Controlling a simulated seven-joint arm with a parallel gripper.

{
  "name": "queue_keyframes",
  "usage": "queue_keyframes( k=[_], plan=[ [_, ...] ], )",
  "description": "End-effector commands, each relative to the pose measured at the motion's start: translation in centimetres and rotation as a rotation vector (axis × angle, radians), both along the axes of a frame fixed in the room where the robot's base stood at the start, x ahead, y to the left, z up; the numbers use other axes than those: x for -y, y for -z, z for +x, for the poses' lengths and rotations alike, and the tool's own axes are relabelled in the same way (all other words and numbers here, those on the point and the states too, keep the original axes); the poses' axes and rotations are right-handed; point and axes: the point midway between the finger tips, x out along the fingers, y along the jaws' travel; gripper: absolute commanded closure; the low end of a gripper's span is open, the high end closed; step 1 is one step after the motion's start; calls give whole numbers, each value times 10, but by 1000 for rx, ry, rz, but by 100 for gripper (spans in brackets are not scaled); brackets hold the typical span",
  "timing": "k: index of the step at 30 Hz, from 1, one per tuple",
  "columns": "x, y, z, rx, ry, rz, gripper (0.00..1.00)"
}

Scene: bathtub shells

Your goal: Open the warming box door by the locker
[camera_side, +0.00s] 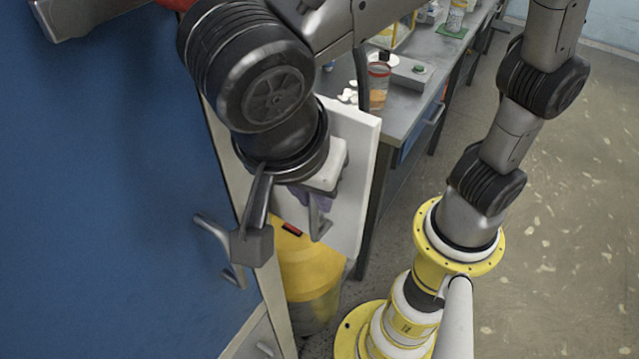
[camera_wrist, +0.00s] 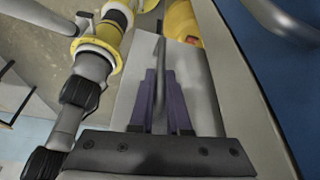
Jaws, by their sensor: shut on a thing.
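The white warming box door (camera_side: 362,160) stands upright beside the blue locker (camera_side: 110,170). It also shows as a pale panel in the wrist view (camera_wrist: 125,95). I cannot tell how far it stands open. Its grey bar handle (camera_side: 318,225) runs up the middle of the wrist view (camera_wrist: 160,55). My gripper (camera_wrist: 160,85) is shut on this handle, one purple finger on each side. In the side view my gripper (camera_side: 322,197) is partly hidden by my black wrist. The box interior is not visible.
A locker handle (camera_side: 222,240) juts out close to my wrist. A yellow bin (camera_side: 312,265) stands below the door. A grey workbench (camera_side: 410,105) with bottles and a control box is behind. A jointed arm on a yellow base (camera_side: 455,240) stands at the right. Open floor (camera_side: 560,230) lies beyond.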

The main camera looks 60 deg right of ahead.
Motion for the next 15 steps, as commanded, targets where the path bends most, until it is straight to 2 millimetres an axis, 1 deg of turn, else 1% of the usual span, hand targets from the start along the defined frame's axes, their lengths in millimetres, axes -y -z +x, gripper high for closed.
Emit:
queue_keyframes(
  k=[6,7,11,12,15],
  plan=[
    [0,1,0,-2,-1,2,100],
    [0,1,0,-2,-1,2,83],
    [0,1,0,-2,-1,1,60],
    [0,1,0,-2,-1,1,55],
    [0,0,0,-1,-2,1,55]
  ],
)
